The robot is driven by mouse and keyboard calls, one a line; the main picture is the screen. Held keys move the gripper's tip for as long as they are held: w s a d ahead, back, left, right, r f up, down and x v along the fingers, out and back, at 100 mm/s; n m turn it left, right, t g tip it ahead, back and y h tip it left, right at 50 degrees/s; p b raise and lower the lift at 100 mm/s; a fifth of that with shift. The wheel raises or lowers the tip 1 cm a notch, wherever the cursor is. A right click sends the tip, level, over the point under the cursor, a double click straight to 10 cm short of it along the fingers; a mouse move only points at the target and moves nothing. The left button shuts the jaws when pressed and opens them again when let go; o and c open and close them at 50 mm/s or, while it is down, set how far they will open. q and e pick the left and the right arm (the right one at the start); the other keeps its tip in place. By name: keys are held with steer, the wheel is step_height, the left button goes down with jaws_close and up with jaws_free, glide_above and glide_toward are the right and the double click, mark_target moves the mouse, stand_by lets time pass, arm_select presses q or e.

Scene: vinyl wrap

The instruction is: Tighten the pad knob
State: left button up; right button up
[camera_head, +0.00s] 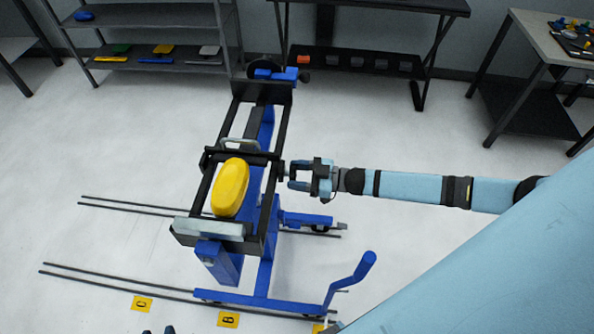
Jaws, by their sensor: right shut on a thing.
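A blue and black stand (262,185) on the floor carries a yellow rounded pad (231,187) in its black frame. My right gripper (297,176) reaches in from the right and points left at the right side of the frame, level with the pad. It is shut on the pad knob there, at the side of the black frame. The knob is small and mostly hidden between the fingers. Small dark tips at the bottom edge, left of centre, may be my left gripper (158,331); too little of it shows to tell its state.
Thin dark rails (110,279) run along the floor under the stand, with yellow lettered markers (228,320) in front. A blue bent handle (352,275) rises at front right. Shelves (150,40) and tables stand at the back.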

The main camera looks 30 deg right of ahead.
steer(key=shift+m, duration=0.8)
steer(key=shift+s, duration=0.1)
steer(key=o, duration=0.9)
steer(key=b+v, duration=0.1)
steer(key=v, duration=1.2)
steer(key=shift+s+d, duration=0.25)
steer(key=shift+r, duration=0.1)
